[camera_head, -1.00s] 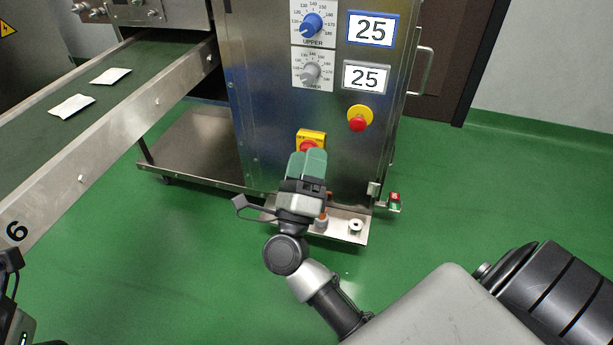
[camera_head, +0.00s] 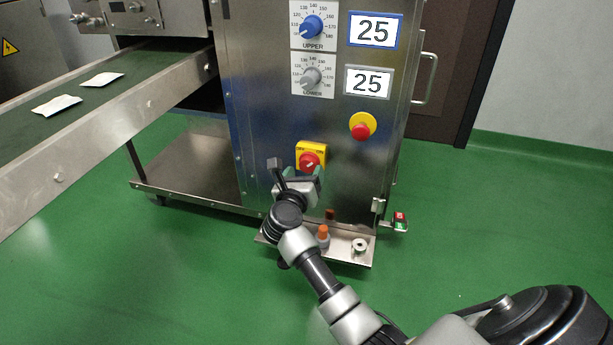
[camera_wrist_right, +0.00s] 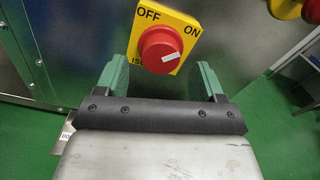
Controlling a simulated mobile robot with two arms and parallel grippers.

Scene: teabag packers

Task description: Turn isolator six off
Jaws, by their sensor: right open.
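The isolator is a red rotary knob (camera_head: 310,161) on a yellow plate (camera_head: 308,148) on the steel cabinet front. In the right wrist view the plate (camera_wrist_right: 182,20) reads OFF at left and ON at right. The white mark on the knob (camera_wrist_right: 158,47) points right, toward the ON side. My right gripper (camera_head: 297,180) is open just below the isolator. In the wrist view its green fingers (camera_wrist_right: 162,72) stand to the left and right of the knob, with gaps; contact is not visible. My left gripper is out of view.
A red emergency button (camera_head: 361,131) on a yellow base sits up and right of the isolator. Two dials and two displays reading 25 are above. A conveyor (camera_head: 100,131) carrying white packets is at left. A small shelf (camera_head: 345,252) with small parts projects below. Green floor is open around.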

